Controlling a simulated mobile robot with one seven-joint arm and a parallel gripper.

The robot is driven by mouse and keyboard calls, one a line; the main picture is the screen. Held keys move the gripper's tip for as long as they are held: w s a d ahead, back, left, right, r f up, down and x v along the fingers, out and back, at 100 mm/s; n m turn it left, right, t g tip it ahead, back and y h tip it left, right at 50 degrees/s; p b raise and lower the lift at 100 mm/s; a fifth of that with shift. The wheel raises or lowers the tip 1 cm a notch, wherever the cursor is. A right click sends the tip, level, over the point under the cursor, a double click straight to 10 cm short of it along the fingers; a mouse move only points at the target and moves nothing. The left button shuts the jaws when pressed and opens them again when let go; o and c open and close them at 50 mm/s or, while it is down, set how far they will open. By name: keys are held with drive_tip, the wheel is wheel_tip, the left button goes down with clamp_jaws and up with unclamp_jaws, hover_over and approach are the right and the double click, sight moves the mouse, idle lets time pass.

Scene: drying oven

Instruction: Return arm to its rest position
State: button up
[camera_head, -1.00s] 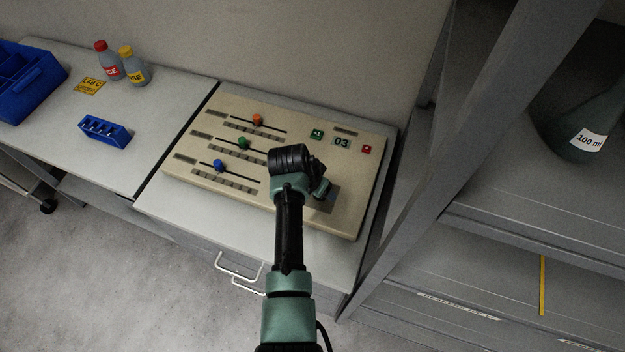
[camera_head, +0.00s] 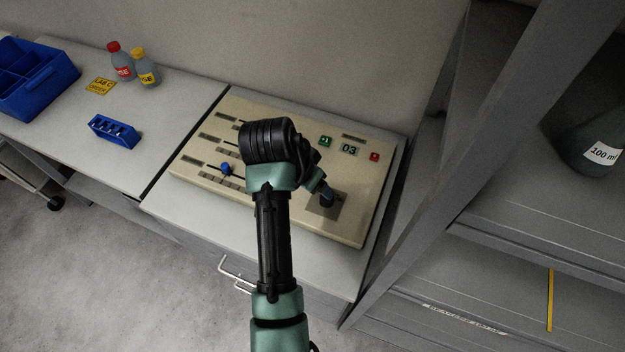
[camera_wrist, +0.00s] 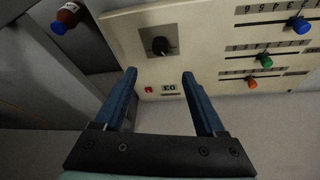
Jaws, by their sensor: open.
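My gripper (camera_wrist: 157,82) is open and empty in the wrist view, its two blue fingers spread apart in front of the beige control panel (camera_wrist: 200,45). A black knob (camera_wrist: 160,45) on a dark square plate shows beyond the fingertips, apart from them. In the head view my arm reaches over the control panel (camera_head: 345,225), and the arm hides part of the sliders. The dark plate (camera_head: 322,204) with the knob lies just right of the wrist. The display (camera_head: 349,150) reads 03, with a green button (camera_head: 325,141) and a red button (camera_head: 374,157) beside it.
A grey shelf frame (camera_head: 430,190) rises right of the panel, with a 100 ml flask (camera_head: 590,130) on it. On the left bench are a blue bin (camera_head: 40,80), a small blue rack (camera_head: 113,131) and two capped bottles (camera_head: 121,65). A wall stands behind.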

drive_tip(key=shift+w, duration=0.1)
idle(0.3)
drive_tip(key=w+r+n+t, duration=0.1)
drive_tip(key=w+r+t, duration=0.25)
drive_tip(key=r, duration=0.55)
drive_tip(key=w+d+r+n+t+y, duration=0.15)
drive_tip(key=r+t, duration=0.25)
drive_tip(key=r, duration=0.5)
drive_tip(key=w+r+t, duration=0.3)
drive_tip(key=r+t, duration=0.1)
drive_tip(key=r, duration=0.6)
drive_tip(key=s+r+n+t, duration=0.1)
drive_tip(key=s+r+t, duration=0.2)
drive_tip(key=r, duration=0.6)
drive_tip(key=s+r+n+t, duration=0.1)
drive_tip(key=s+r+t, duration=0.2)
drive_tip(key=r, duration=0.6)
drive_tip(key=s+d+r+n+t, duration=0.1)
drive_tip(key=s+r+t, duration=0.5)
drive_tip(key=s+r, duration=0.6)
drive_tip(key=shift+d+r+n+y, duration=0.2)
drive_tip(key=shift+n+y, duration=0.25)
drive_tip(key=shift+n, duration=0.1)
drive_tip(key=shift+s, duration=0.1)
